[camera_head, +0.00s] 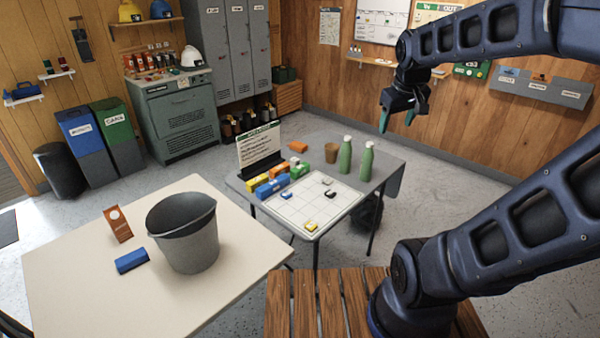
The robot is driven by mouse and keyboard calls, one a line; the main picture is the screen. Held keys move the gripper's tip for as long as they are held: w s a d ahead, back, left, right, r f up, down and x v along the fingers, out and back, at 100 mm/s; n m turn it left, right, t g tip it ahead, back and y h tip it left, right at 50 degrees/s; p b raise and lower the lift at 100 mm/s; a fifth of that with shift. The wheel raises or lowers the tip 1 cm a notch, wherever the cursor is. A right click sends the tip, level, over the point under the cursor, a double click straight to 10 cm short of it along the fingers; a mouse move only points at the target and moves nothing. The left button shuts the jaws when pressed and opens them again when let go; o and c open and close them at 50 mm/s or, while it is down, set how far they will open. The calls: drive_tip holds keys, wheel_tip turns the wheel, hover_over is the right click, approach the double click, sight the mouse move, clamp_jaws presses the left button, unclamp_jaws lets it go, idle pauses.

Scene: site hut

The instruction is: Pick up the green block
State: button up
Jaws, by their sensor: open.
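A green block (299,171) sits among blue, yellow and orange blocks on the far grey table (392,166), beside the upper left edge of a white gridded board (290,205). It is small in this view and neighbouring blocks crowd it, so I cannot tell whether they touch it. My gripper (398,119) is open and empty, pointing down. In the picture it appears above and to the right of the block, well apart from it.
Two green bottles (345,158) and a brown cup (331,153) stand right of the blocks. A sign (259,143) stands behind them.

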drive_tip(key=w+a+f+n, duration=0.1)
drive_tip(key=w+a+n, duration=0.15)
drive_tip(key=w, duration=0.55)
drive_tip(key=w+a+f+n, duration=0.15)
drive_tip(key=w+n, duration=0.25)
drive_tip(key=w, duration=0.5)
drive_tip(key=n+g+h, duration=0.1)
drive_tip(key=n+h, duration=0.2)
drive_tip(key=n, duration=1.4)
hover_over(299, 167)
drive_tip(key=s+a, duration=0.2)
wheel_tip(299, 167, down, 34)
drive_tip(key=shift+s+d+r, duration=0.1)
drive_tip(key=shift+r, duration=0.05)
drive_tip(key=shift+f, duration=0.45)
drive_tip(key=x, duration=0.5)
drive_tip(key=shift+a+x, duration=0.2)
drive_tip(key=shift+x, duration=1.15)
drive_tip(key=shift+a+x, duration=0.25)
drive_tip(key=shift+x, duration=1.1)
drive_tip(key=shift+s+f, duration=0.1)
drive_tip(key=shift+f, duration=0.15)
